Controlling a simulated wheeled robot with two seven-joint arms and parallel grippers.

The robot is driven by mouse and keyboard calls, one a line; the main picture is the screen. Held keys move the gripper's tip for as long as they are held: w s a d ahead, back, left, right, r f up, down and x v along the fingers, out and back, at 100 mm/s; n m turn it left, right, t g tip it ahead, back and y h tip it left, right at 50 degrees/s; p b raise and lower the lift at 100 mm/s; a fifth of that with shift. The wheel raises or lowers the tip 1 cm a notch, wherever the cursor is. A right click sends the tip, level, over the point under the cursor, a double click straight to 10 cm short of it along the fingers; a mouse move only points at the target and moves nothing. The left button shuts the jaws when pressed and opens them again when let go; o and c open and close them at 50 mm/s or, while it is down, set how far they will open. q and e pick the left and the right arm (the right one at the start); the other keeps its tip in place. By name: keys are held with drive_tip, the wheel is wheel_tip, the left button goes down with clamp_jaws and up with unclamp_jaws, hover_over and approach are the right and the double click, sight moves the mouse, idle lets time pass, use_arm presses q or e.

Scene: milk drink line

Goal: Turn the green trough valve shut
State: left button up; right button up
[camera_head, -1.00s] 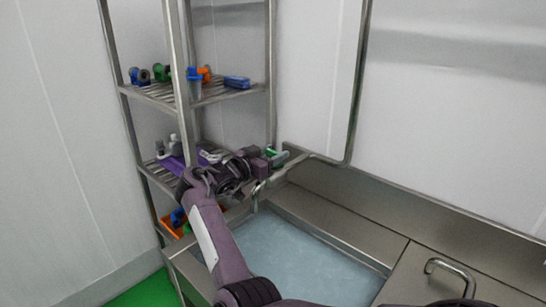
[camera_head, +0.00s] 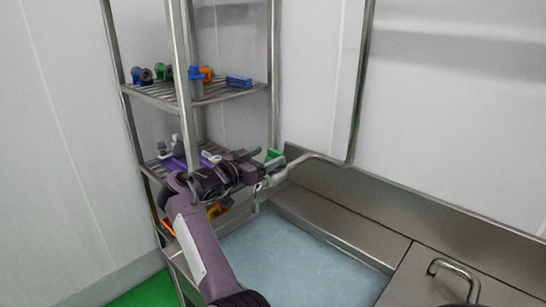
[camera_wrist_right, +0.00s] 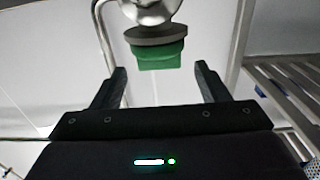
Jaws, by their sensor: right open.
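The green trough valve handle (camera_head: 273,155) sits on a metal pipe at the back left corner of the trough (camera_head: 350,248). In the right wrist view the green handle (camera_wrist_right: 161,54) is a flat block under a grey collar and a shiny metal body. My right gripper (camera_head: 257,160) is open, close to the handle on its left side in the head view. In the right wrist view its two fingertips (camera_wrist_right: 159,68) stand apart on either side of the handle, with gaps showing on both sides. My left gripper is not in view.
A metal rack (camera_head: 155,92) with several small coloured items stands left of the trough, close to my right arm. A bent steel pipe (camera_head: 335,160) runs behind the valve. A lid with a handle (camera_head: 452,268) covers the trough's right part. The trough holds pale bluish liquid.

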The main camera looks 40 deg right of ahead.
drive_tip(key=a, duration=0.3)
drive_tip(key=shift+s+a+b, duration=0.15)
drive_tip(key=shift+a+b, duration=0.15)
